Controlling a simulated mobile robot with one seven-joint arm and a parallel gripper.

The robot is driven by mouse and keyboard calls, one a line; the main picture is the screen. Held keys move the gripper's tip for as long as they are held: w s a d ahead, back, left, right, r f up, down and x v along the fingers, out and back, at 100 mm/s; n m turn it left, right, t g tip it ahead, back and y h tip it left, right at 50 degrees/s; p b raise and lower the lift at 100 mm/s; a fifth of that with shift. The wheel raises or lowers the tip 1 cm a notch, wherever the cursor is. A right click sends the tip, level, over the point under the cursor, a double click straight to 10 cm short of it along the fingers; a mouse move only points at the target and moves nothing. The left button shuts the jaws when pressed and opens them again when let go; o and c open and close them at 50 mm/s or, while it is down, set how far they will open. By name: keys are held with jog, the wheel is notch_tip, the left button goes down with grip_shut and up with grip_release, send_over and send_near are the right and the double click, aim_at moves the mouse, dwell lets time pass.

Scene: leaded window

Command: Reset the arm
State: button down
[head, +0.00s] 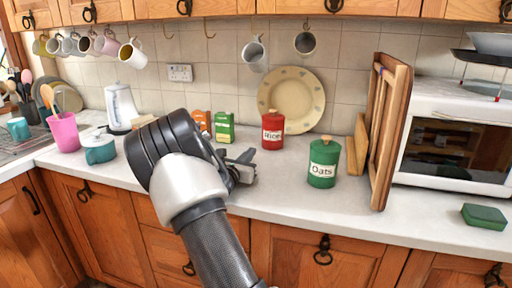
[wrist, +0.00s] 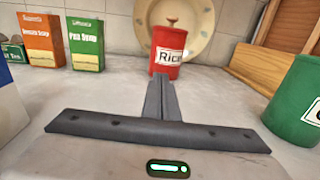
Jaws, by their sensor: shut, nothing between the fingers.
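My gripper (head: 246,160) is above the counter in the middle of the head view, its fingers pointing away to the right. In the wrist view its two fingers (wrist: 161,92) are pressed together with nothing between them. The red Rice canister (wrist: 168,50) stands upright beyond the fingertips; it also shows in the head view (head: 272,130). The green Oats canister (head: 323,163) stands to the right of my gripper, apart from it. My arm hides part of the counter and the cupboard fronts.
A green soup box (head: 224,127) and an orange one (head: 201,122) stand behind my gripper. A plate (head: 291,100) leans on the wall. Wooden boards (head: 391,130) and a microwave (head: 455,140) are right. A green sponge (head: 484,216) lies near the edge. Mugs (head: 132,54) hang above.

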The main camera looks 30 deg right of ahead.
jog(key=shift+v, duration=0.9)
jog(key=s+r+m+g, duration=0.1)
jog(key=s+m, duration=0.1)
jog(key=s+d+r+m+g, duration=0.1)
jog(key=s+r+m, duration=0.1)
jog(key=s, duration=0.1)
jog(key=s+r+m+g, duration=0.1)
jog(key=s+m+g, duration=0.1)
jog(key=s+m, duration=0.1)
jog(key=shift+d+r, duration=0.2)
jog(key=shift+r, duration=0.05)
jog(key=s+a+r+m+g+y, duration=0.1)
jog(key=s+a+m+g+y, duration=0.3)
jog(key=s+m, duration=0.7)
jog(key=s+a+r+m+t+y, duration=0.15)
jog(key=s+a+m+y, duration=0.3)
jog(key=s+a, duration=0.7)
jog(key=s+a+m+t+y, duration=0.25)
jog(key=s+a+y, duration=0.4)
jog(key=a, duration=0.95)
notch_tip(320, 180, up, 22)
jog(key=p, duration=2.2)
jog(key=shift+s+g+p, duration=0.3)
jog(key=shift+s+g, duration=0.1)
jog(key=shift+s, duration=0.05)
